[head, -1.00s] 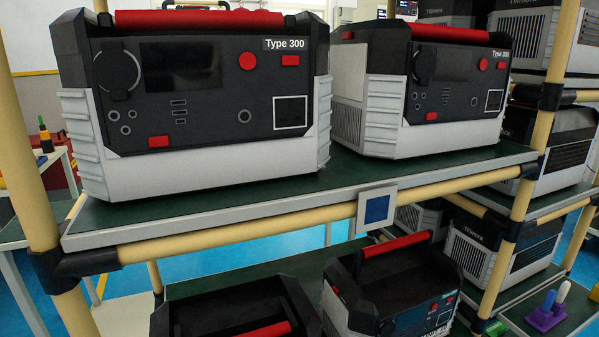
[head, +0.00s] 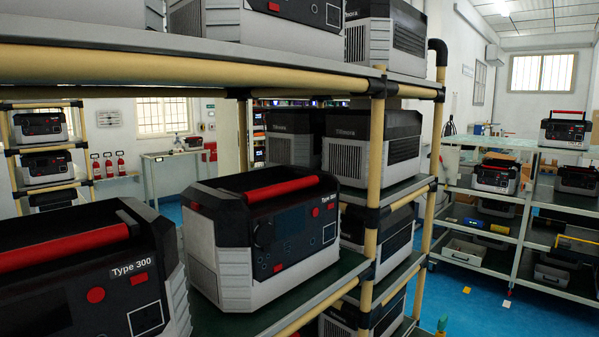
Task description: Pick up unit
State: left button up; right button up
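Several black and light-grey Type 300 units with red handles stand on a rack of yellow tubes. In the head view, one unit (head: 266,238) sits upright on the green middle shelf (head: 228,322), near the middle of the picture. Another unit (head: 88,275) is to its left, closer to me and cut off by the left and bottom edges. More units (head: 262,22) stand on the shelf above, their tops out of the picture. Neither of my grippers is in view, and no unit is seen held.
A yellow upright post (head: 376,165) and a horizontal tube (head: 170,65) frame the near rack. A grey rack (head: 532,225) with more units and trays stands at the right, across open blue floor (head: 468,305). Another rack (head: 45,150) stands far left.

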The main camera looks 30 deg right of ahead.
aim_at(557, 134)
jog(key=z, duration=2.3)
jog(key=i+l+z, duration=0.1)
jog(key=i+l, duration=0.4)
jog(key=i, duration=0.95)
jog(key=i+l+u, duration=0.15)
jog(key=i, duration=0.65)
jog(key=i+l, duration=0.15)
jog(key=i, duration=0.6)
jog(key=i+j, duration=0.2)
jog(key=i, duration=0.25)
jog(key=i+j, duration=0.25)
jog(key=i, duration=0.2)
jog(key=i+j+z, duration=0.1)
jog(key=i, duration=0.4)
jog(key=i+l+z, duration=0.1)
jog(key=i+z, duration=0.15)
jog(key=i, duration=0.75)
